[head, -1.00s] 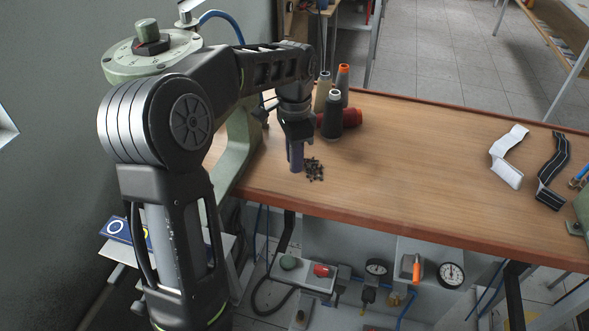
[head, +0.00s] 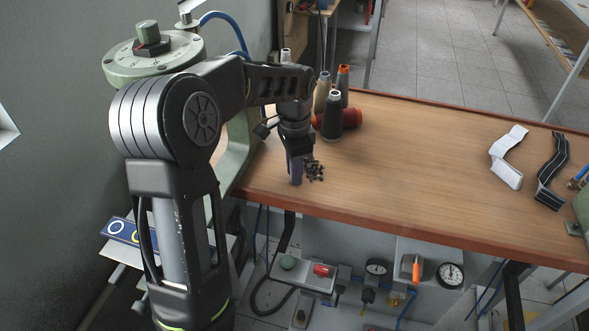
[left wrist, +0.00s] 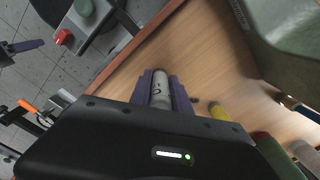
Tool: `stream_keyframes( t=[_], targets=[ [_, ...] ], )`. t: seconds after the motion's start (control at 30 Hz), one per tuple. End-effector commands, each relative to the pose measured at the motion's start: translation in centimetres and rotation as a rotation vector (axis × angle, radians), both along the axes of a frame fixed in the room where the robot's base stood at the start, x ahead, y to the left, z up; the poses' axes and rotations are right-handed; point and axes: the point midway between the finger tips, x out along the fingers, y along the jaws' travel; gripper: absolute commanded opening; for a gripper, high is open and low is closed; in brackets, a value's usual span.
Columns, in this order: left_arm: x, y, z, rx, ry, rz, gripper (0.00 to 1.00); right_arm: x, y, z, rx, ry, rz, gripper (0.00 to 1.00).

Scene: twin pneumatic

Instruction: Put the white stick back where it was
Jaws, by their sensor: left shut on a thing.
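My left gripper (head: 295,180) has purple fingers that point down at the left front of the wooden table, beside a pile of small black pieces (head: 315,171). In the left wrist view the gripper (left wrist: 163,90) is shut on a whitish stick (left wrist: 160,88) with a dark mark. The stick lies between the two fingers. In the head view the fingers hide it, and I cannot tell whether it touches the table. Another purple-fingered gripper, my right one (left wrist: 28,45), shows at the left of the left wrist view, away over the floor. Its opening is unclear.
White (head: 507,160) and black (head: 553,172) straps lie at the right. The table's middle is clear.

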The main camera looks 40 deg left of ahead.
Motion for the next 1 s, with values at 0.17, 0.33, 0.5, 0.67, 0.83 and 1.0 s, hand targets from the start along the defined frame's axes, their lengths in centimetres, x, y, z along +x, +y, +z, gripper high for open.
stream_keyframes(
  t=[0.17,0.33,0.5,0.67,0.83,1.0],
  targets=[
    [0.0,0.0,-0.2,0.001,0.001,0.0,0.33,0.0,0.0,-0.1,0.001,0.0,0.0,0.41],
    [0.0,0.0,-0.2,0.001,0.001,0.0,0.45,0.0,0.0,-0.1,0.001,0.0,0.0,0.41],
    [0.0,0.0,-0.2,0.001,0.001,0.0,0.45,0.0,0.0,-0.1,0.001,-0.001,0.0,0.41],
    [0.0,0.0,0.4,0.0,0.0,0.0,0.45,0.0,0.0,0.3,0.0,0.0,0.0,0.41],
    [0.1,0.0,2.1,0.0,-0.003,-0.001,0.45,0.0,0.0,-0.1,0.0,0.0,0.0,0.41],
    [0.1,0.0,5.4,0.001,-0.003,0.0,0.45,0.0,0.0,-0.2,0.001,-0.001,0.001,0.41]
  ],
)
